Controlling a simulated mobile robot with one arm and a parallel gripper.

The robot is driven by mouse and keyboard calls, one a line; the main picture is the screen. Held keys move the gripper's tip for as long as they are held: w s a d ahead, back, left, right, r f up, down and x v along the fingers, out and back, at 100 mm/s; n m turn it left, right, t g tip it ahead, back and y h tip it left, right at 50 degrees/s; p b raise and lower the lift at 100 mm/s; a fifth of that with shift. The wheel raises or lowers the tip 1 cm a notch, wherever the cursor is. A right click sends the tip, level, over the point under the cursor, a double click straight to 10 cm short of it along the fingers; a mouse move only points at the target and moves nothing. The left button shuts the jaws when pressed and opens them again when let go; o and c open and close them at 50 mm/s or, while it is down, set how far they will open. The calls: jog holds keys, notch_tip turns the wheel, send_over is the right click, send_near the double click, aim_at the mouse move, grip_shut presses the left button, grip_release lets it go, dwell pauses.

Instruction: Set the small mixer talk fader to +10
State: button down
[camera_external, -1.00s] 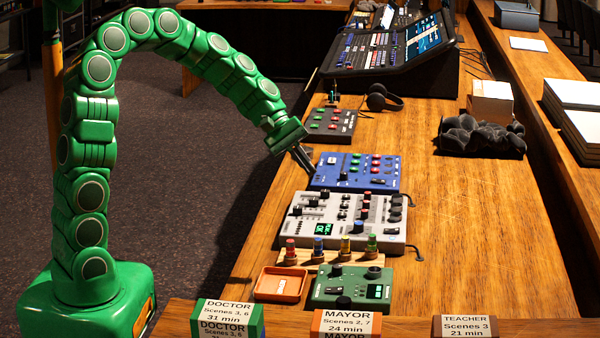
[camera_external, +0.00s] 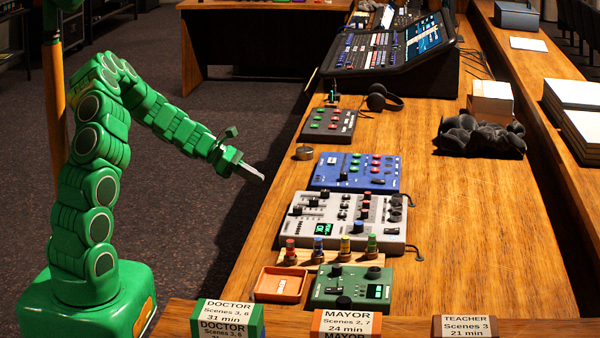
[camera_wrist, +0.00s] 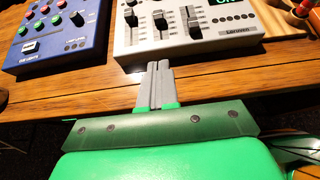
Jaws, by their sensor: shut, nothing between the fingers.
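The small mixer (camera_external: 345,216) is a light grey box on the desk's left side. It also shows at the top of the wrist view (camera_wrist: 150,50). Three fader caps stand on it: a left one (camera_wrist: 131,16), a middle one (camera_wrist: 160,22) and a right one (camera_wrist: 192,25). They are staggered, the left cap farthest from me and the right one nearest. I cannot read which is talk. My gripper (camera_external: 261,177) is shut and empty, off the desk's left edge and apart from the mixer. Its fingertips (camera_wrist: 158,66) point toward the mixer in the wrist view.
A blue box (camera_external: 355,171) with coloured buttons stands just beyond the mixer. A small round tin (camera_external: 304,153) sits beyond it near the edge. Coloured pegs (camera_external: 345,243), a green box (camera_external: 350,285) and an orange tray (camera_external: 280,284) stand on the near side.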

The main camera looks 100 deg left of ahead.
send_near(316, 199)
jog(key=f, duration=0.4)
jog(key=shift+s+a, duration=0.2)
jog(key=w, duration=0.2)
jog(key=shift+w, duration=1)
jog(key=shift+w, duration=1.65)
jog(key=shift+d, duration=0.1)
